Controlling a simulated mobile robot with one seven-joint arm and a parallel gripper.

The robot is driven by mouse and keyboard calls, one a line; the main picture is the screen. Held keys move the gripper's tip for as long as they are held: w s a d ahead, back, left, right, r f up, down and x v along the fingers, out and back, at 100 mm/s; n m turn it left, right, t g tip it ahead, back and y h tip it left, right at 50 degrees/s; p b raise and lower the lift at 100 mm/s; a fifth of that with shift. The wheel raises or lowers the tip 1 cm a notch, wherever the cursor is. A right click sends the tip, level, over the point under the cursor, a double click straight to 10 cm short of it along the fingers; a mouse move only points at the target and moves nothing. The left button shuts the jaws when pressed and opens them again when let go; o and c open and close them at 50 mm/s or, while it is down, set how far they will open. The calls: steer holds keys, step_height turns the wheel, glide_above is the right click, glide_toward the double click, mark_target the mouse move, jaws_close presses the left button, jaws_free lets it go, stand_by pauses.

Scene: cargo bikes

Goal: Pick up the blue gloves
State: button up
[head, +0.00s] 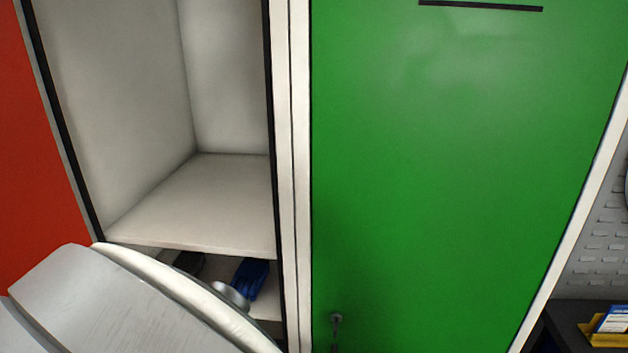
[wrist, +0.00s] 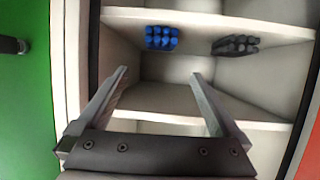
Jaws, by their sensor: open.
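The blue gloves (head: 249,279) lie on a lower shelf of the open white locker in the head view, partly hidden by my arm. In the wrist view the blue gloves (wrist: 161,38) are near the top, left of centre, on a white shelf. My gripper (wrist: 160,74) is open, with both fingers apart and nothing between them. In that view its fingertips are below the gloves and clear of them. My gripper is not visible in the head view.
Dark gloves (wrist: 235,45) lie on the same shelf beside the blue ones. White locker walls and shelf edges surround the space. A closed green door (head: 450,170) stands to the right, and a red panel (head: 25,150) to the left. The upper compartment is empty.

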glide_toward(248, 274)
steer(key=x, duration=0.5)
steer(key=shift+f, duration=0.15)
steer(key=shift+x, duration=2.65)
steer(key=shift+s+f, duration=0.1)
steer(key=shift+f, duration=0.1)
steer(key=c, duration=1.2)
